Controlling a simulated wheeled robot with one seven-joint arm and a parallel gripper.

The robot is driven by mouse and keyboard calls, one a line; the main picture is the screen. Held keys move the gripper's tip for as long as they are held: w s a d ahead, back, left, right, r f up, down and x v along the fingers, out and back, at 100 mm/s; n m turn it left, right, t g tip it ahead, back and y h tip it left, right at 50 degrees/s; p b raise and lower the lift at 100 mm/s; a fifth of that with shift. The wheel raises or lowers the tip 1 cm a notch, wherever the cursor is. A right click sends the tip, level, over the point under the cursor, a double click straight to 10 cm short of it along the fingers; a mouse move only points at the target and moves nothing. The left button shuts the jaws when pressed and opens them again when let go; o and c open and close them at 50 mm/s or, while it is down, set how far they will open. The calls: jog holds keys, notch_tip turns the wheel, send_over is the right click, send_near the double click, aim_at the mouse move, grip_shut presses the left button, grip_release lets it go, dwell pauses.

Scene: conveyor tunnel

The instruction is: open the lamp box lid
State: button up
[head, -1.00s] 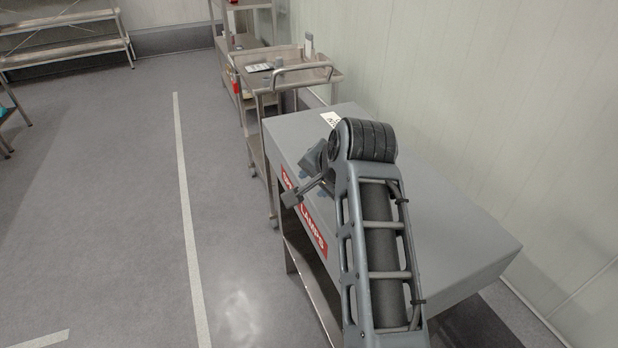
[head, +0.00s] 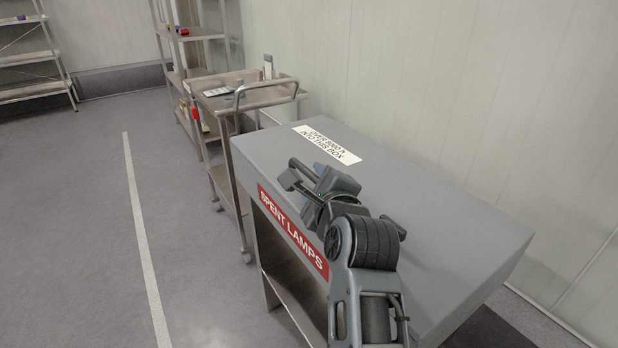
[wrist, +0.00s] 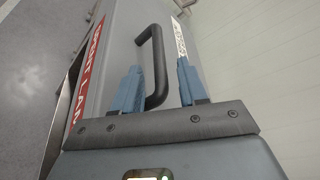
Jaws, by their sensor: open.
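The lamp box (head: 450,210) is a grey box with a closed lid. It has a red "SPENT LAMPS" label (head: 292,232) on its side and a white label (head: 327,145) on top. A black bar handle (wrist: 159,62) on the lid shows in the wrist view; it also shows in the head view (head: 303,168). My gripper (head: 312,184) is over the lid, by the handle. Its blue fingers are open in the wrist view (wrist: 160,86), with part of the handle between them, nearer the left finger. I cannot tell whether they touch it.
A metal trolley (head: 241,97) with small items stands just beyond the box. Shelving racks stand at the back (head: 190,35) and far left (head: 28,60). A pale wall runs along the right. The floor on the left (head: 75,230) is clear.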

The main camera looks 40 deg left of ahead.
jog(key=shift+b+x, duration=0.3)
jog(key=shift+x, duration=1.85)
grip_shut()
